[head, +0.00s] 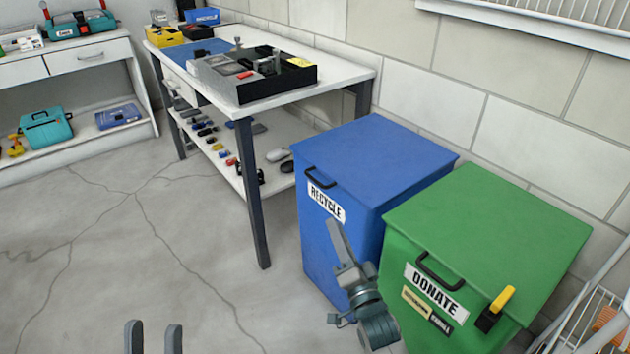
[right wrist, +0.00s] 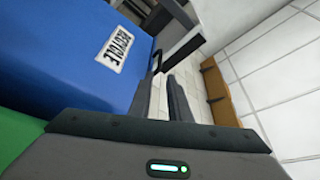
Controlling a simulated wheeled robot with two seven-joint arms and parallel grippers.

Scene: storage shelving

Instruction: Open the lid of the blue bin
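The blue bin (head: 345,255) stands on the floor with a white RECYCLE label on its front. Its lid (head: 385,150) lies flat and shut, with a black handle (head: 320,177) at the front edge. My right gripper (head: 338,238) is in front of the bin, below the label and handle, and looks edge-on here. In the right wrist view its fingers (right wrist: 160,98) are apart with a light gap between them, and the bin's handle (right wrist: 156,62) is beyond the tips, not held. My left gripper (head: 153,338) is open and empty at the bottom edge.
A green DONATE bin (head: 490,235) stands close at the right, with a yellow-and-black object (head: 496,308) at its front. A white workbench (head: 335,72) with trays stands behind left. A wire rack (head: 590,310) is at far right. The floor at left is clear.

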